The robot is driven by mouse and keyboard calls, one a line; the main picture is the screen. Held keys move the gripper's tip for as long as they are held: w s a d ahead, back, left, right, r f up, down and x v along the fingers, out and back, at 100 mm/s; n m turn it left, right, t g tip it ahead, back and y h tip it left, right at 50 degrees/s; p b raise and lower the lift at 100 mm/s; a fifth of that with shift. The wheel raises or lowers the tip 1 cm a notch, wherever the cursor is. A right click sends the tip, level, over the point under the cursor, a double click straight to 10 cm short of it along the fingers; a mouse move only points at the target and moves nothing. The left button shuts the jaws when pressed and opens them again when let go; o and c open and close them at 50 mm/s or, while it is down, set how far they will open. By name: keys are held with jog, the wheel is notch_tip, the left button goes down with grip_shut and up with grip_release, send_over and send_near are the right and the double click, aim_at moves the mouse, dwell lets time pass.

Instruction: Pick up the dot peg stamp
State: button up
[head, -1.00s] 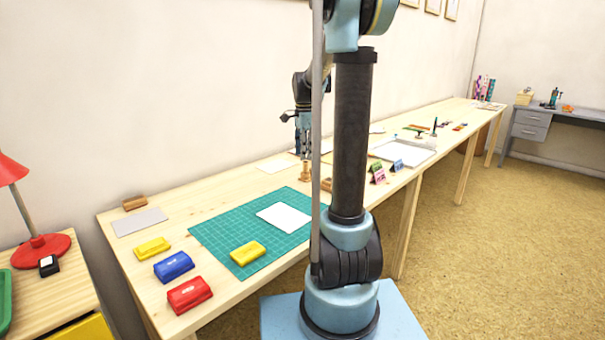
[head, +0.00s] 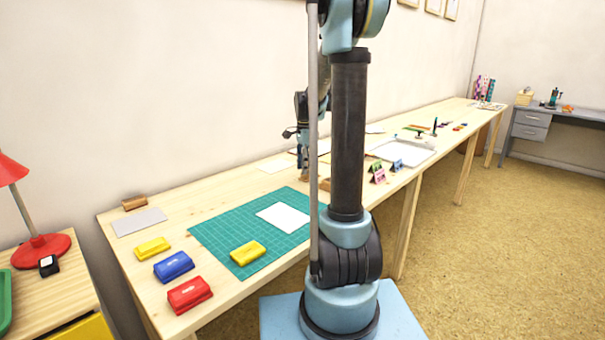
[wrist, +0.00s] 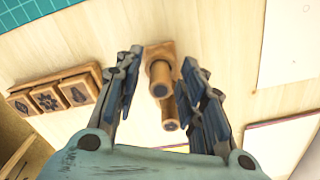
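In the wrist view, two short wooden pegs stand between the fingers. The nearer-top one (wrist: 160,74) rises from a square wooden base and shows a dark round end. The other peg (wrist: 170,114) is lower in the picture, also dark-ended. I cannot tell which is the dot peg stamp. My gripper (wrist: 162,60) is open, one finger on each side of the upper peg, with a gap showing beside it. In the head view my gripper (head: 303,160) is low over the table, partly hidden by my arm, and largely covers the wooden pegs.
Three wooden stamps with dark pictures (wrist: 50,95) lie left of the fingers in the wrist view. A green cutting mat (head: 222,234) holds a white sheet (head: 284,217) and a yellow inkpad (head: 248,253). Blue (head: 174,266) and red (head: 189,293) inkpads lie nearby.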

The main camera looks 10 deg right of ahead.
jog(key=c, duration=0.5)
jog(key=shift+c, duration=0.2)
jog(key=shift+r, duration=0.1)
notch_tip(320, 180, up, 10)
jog(key=shift+f, duration=0.1)
grip_shut()
